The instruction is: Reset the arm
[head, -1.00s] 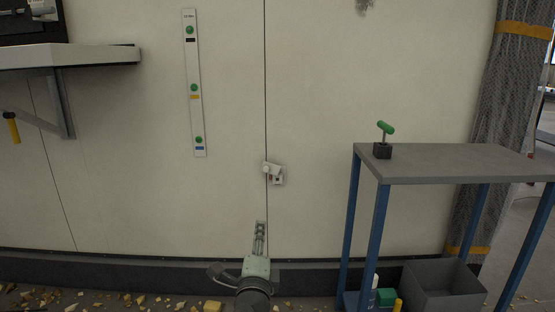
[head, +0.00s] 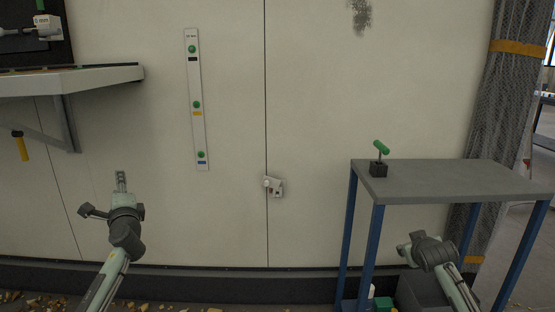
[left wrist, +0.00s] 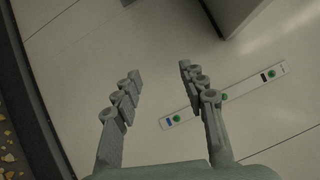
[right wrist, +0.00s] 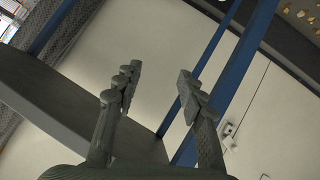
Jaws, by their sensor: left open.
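My left arm comes in from the lower left in the head view. Its gripper (head: 121,180) is in front of the pale wall, left of the white button strip (head: 197,120). In the left wrist view the left gripper (left wrist: 158,85) has its fingers spread and nothing between them. My right arm shows at the lower right of the head view, in front of the grey-topped table (head: 450,182); its fingers are hard to make out there. In the right wrist view the right gripper (right wrist: 155,85) has its fingers apart and empty, with a blue table leg behind.
A white latch (head: 274,186) sits at the wall seam. A green-handled tool in a black block (head: 379,160) stands on the table. A grey shelf (head: 90,78) juts out at the left. Crumb-like bits lie on the floor.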

